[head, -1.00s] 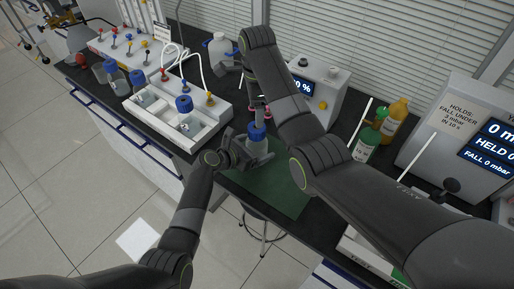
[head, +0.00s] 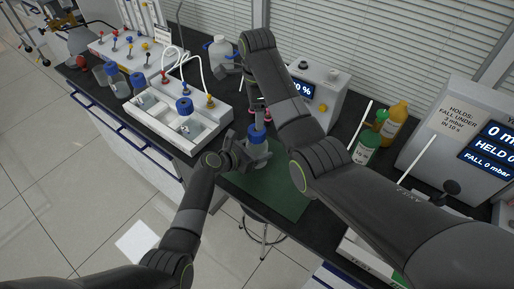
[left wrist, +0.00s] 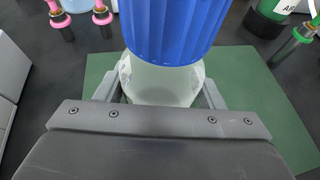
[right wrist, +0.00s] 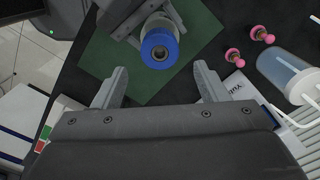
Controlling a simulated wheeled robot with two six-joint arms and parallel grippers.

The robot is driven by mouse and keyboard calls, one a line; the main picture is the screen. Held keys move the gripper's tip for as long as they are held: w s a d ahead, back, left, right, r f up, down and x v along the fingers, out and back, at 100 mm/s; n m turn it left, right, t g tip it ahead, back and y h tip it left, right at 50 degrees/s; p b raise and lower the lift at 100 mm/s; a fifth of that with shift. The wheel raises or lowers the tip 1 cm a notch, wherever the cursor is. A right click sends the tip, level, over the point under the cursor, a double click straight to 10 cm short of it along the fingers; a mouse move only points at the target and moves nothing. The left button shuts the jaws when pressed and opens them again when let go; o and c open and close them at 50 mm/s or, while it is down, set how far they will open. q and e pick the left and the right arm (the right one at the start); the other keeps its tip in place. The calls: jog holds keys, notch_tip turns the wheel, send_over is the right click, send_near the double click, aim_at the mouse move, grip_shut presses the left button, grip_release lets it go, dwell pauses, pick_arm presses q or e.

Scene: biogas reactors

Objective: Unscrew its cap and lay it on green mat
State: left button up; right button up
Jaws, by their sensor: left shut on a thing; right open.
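A clear bottle (left wrist: 160,85) with a ribbed blue cap (left wrist: 170,25) stands upright over the green mat (head: 275,195). My left gripper (head: 254,162) is shut around the bottle's body, below the cap. The cap sits on the bottle and shows from above, with a hole in its middle, in the right wrist view (right wrist: 159,48). My right gripper (right wrist: 160,92) is open and empty, above and to one side of the cap. In the head view my right arm hides part of the area behind the bottle.
Pink-knobbed fittings (right wrist: 235,55) stand close beside the mat. A white tray (head: 205,133) with a blue-capped bottle is at left. Green (head: 366,150) and orange (head: 394,120) bottles and a grey display unit (head: 450,120) are at right. The mat's front part is bare.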

pick_arm(q)
grip_shut()
pick_arm(e)
jog(key=m, duration=0.8)
jog(key=shift+m, duration=0.3)
jog(key=shift+f, duration=4.05)
